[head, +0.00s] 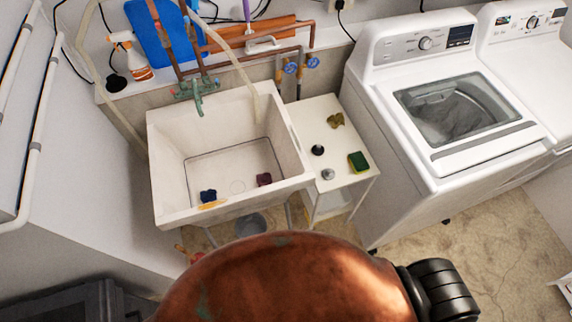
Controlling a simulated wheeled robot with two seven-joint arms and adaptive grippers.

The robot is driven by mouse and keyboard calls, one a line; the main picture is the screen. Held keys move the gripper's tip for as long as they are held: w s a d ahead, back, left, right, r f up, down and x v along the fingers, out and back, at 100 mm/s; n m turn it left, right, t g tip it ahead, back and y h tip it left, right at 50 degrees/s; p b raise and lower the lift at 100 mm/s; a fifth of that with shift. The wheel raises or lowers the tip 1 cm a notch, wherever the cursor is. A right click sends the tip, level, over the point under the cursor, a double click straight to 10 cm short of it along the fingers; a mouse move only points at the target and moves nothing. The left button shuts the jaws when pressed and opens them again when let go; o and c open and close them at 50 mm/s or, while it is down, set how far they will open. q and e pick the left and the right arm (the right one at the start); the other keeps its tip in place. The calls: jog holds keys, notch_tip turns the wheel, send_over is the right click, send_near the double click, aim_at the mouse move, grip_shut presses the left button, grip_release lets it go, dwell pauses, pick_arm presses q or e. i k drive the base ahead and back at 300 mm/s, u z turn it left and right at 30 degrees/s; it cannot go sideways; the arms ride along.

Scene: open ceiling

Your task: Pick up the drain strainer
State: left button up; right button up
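A small round silver-grey piece (328,174), which looks like the drain strainer, lies on the narrow white side table (338,104) between the sink and the washing machine. It is near the table's front edge. A small round black piece (318,150), perhaps a stopper, lies just behind it. A green and yellow sponge (358,162) lies to its right, apart from it. Neither of my grippers shows in the head view. A large copper-coloured rounded form with a black ribbed end fills the bottom middle and hides the floor there.
The utility sink (161,182) left of the table holds a dark blue piece (208,196) and a dark red one (264,179). A crumpled olive cloth (335,120) lies at the table's back. The washing machine (400,165) stands close on the right.

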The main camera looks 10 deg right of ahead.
aim_at(328, 173)
jog(key=z, duration=1)
